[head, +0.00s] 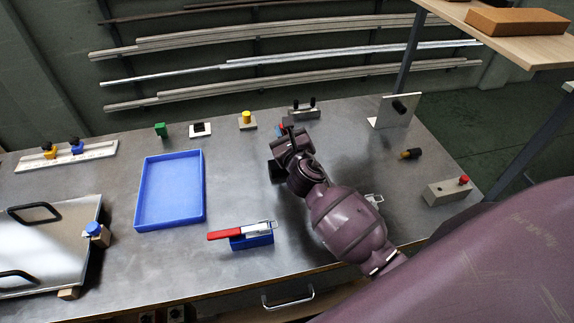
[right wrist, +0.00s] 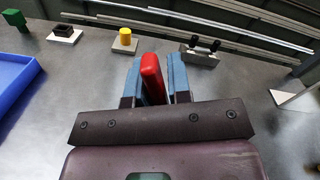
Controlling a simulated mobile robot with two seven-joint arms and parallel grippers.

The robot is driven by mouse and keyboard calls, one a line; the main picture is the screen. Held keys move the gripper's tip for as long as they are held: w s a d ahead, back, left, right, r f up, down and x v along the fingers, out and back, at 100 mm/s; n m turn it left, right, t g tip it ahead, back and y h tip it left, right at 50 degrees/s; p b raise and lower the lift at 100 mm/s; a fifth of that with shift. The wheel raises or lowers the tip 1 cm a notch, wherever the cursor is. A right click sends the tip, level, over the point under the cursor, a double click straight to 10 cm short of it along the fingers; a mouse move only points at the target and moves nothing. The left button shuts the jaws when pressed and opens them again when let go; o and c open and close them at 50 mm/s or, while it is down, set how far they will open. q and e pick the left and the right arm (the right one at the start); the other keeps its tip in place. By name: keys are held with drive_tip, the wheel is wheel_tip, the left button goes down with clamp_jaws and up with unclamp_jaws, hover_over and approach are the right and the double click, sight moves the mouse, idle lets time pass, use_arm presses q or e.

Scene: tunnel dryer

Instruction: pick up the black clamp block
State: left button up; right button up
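My right gripper (head: 285,128) is over the middle-back of the table. In the right wrist view its two blue fingers (right wrist: 159,80) lie close along both sides of a red, handle-like piece (right wrist: 152,78). The fingers look shut on it. Its lower part is hidden by the gripper, so I cannot tell whether it belongs to the black clamp block. In the head view a dark shape shows beside the gripper, but I cannot tell what it is. A blue clamp block (head: 251,241) with a red handle stands at the front. My left gripper is out of view.
A blue tray (head: 139,206) lies left of the gripper. A metal clamp part (head: 374,199) shows right of my arm, partly hidden. A grey block with black pins (head: 303,112) and a yellow-topped block (head: 247,121) stand behind. A bracket (head: 396,112) stands at the back right.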

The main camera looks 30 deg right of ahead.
clamp_jaws()
drive_tip(key=shift+r, duration=0.1)
